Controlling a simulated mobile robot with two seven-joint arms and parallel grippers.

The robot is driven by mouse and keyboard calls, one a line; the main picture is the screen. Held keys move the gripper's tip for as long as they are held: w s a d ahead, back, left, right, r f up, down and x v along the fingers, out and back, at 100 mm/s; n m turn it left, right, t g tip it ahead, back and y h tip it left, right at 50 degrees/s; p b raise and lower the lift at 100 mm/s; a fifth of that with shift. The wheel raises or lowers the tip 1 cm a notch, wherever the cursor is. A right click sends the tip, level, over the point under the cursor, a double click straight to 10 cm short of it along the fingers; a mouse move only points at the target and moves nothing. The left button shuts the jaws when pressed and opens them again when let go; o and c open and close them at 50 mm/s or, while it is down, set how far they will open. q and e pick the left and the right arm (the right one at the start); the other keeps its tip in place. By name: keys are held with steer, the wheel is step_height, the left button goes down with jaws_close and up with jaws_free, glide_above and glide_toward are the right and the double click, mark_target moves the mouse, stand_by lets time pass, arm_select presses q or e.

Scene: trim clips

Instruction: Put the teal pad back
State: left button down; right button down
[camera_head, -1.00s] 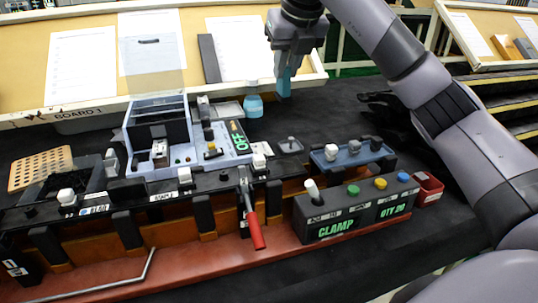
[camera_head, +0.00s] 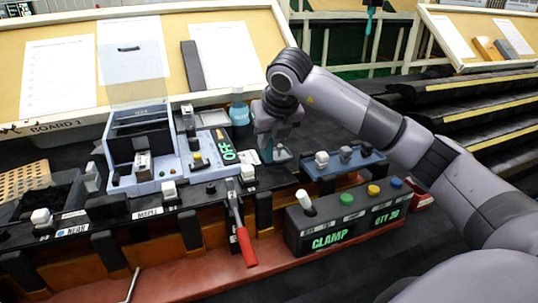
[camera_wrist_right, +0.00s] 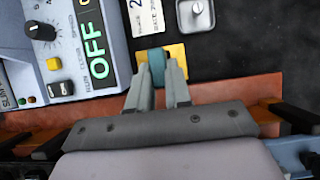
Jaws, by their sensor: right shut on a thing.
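My right gripper (camera_head: 267,148) is low over the bench, just right of the grey-blue machine (camera_head: 200,150) with the green OFF display. In the right wrist view the gripper (camera_wrist_right: 160,82) is shut on the teal pad (camera_wrist_right: 157,62), which sits between its fingertips. The pad is in front of a yellow square (camera_wrist_right: 177,52) on the dark bench top. I cannot tell whether the pad touches it. In the head view the pad (camera_head: 267,154) is a small teal tip below the gripper. My left gripper is not in view.
A small metal plate with a knob (camera_wrist_right: 195,14) lies close by the yellow square. A light-blue jar (camera_head: 239,113) stands behind the gripper. The CLAMP box (camera_head: 330,230) and a red-handled lever (camera_head: 242,240) are in front. A blue button block (camera_head: 343,164) is to the right.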

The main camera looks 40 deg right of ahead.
mark_target(270, 151)
steer(key=shift+f, duration=2.25)
steer(key=shift+f, duration=0.2)
steer(key=c, duration=1.1)
jaws_free()
steer(key=shift+r, duration=0.1)
steer(key=shift+o, duration=0.2)
steer(key=shift+r, duration=0.35)
steer(key=v, duration=1.1)
steer(key=shift+s+r, duration=0.2)
steer(key=shift+r, duration=0.05)
